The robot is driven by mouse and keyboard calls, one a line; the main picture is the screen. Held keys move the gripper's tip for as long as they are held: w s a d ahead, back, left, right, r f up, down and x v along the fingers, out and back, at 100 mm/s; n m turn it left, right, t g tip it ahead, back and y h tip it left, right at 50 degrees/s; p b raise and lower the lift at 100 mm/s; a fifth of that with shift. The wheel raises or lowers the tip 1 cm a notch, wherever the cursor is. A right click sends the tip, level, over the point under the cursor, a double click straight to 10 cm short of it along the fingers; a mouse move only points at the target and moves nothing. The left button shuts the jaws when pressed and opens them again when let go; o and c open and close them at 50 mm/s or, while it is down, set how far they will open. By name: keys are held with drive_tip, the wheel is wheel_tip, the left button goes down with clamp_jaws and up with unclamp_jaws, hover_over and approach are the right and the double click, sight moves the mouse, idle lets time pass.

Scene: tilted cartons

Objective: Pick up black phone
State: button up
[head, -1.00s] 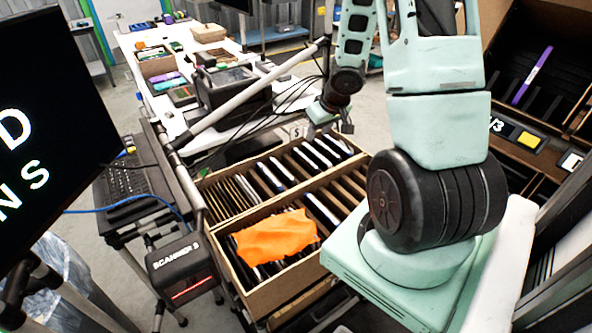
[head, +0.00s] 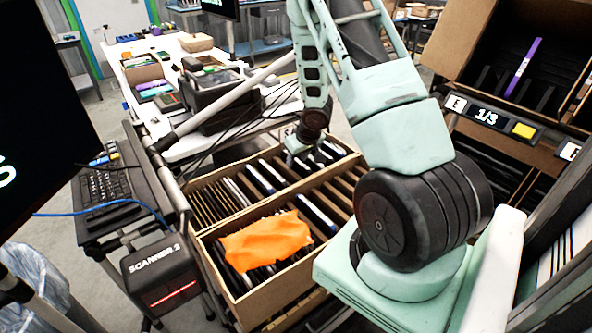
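Several thin dark phones with light edges stand in the slots of a divided carton (head: 243,308) in front of me. One dark phone (head: 262,178) stands in the back row; another (head: 318,214) stands in the front row, right of an orange cloth. I cannot tell which one is the black phone of the task. My gripper (head: 303,160) points down over the back row, close to the phone tops at its right side. The fingers are small and dark here, so I cannot see whether they are open or hold anything.
The orange cloth (head: 266,241) covers part of the front row. A scanner (head: 160,275) sits left of the carton, near a keyboard (head: 105,188). A white table (head: 185,147) with bins stands behind. A shelf carton (head: 462,42) with a purple item is at the right.

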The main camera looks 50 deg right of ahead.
drive_tip(key=shift+w+d+f, duration=0.1)
drive_tip(key=shift+w+f, duration=0.05)
drive_tip(key=shift+f, duration=0.25)
drive_tip(key=shift+c, duration=0.3)
clamp_jaws()
drive_tip(key=shift+r, duration=0.15)
